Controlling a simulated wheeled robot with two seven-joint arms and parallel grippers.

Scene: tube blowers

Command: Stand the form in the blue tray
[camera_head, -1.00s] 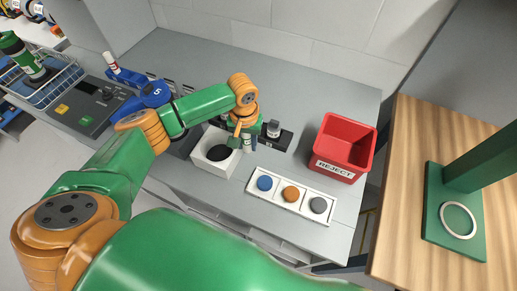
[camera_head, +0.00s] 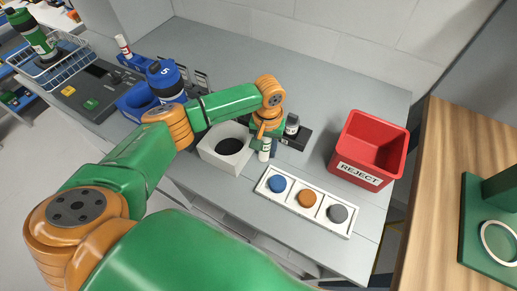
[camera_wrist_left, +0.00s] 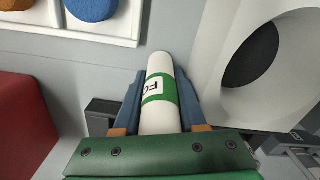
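The form is a white cylinder with a green band and dark lettering (camera_wrist_left: 160,95). In the left wrist view it lies between the two blue fingers of my left gripper (camera_wrist_left: 158,98), which appear shut on it. In the head view the form (camera_head: 265,150) hangs roughly upright under my left gripper (camera_head: 266,136), beside the white box and behind the puck tray. The blue tray (camera_head: 134,101) is on the left of the bench, partly hidden by a blue part marked 5 (camera_head: 164,80) and my arm. My right gripper is out of view.
A white box with a dark round opening (camera_head: 230,146) stands just left of the form. A white holder (camera_head: 334,228) carries blue, orange and grey discs. A red REJECT bin (camera_head: 357,170) stands at right, and a small dark stand (camera_head: 297,138) behind the gripper. A wire basket (camera_head: 62,72) is far left.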

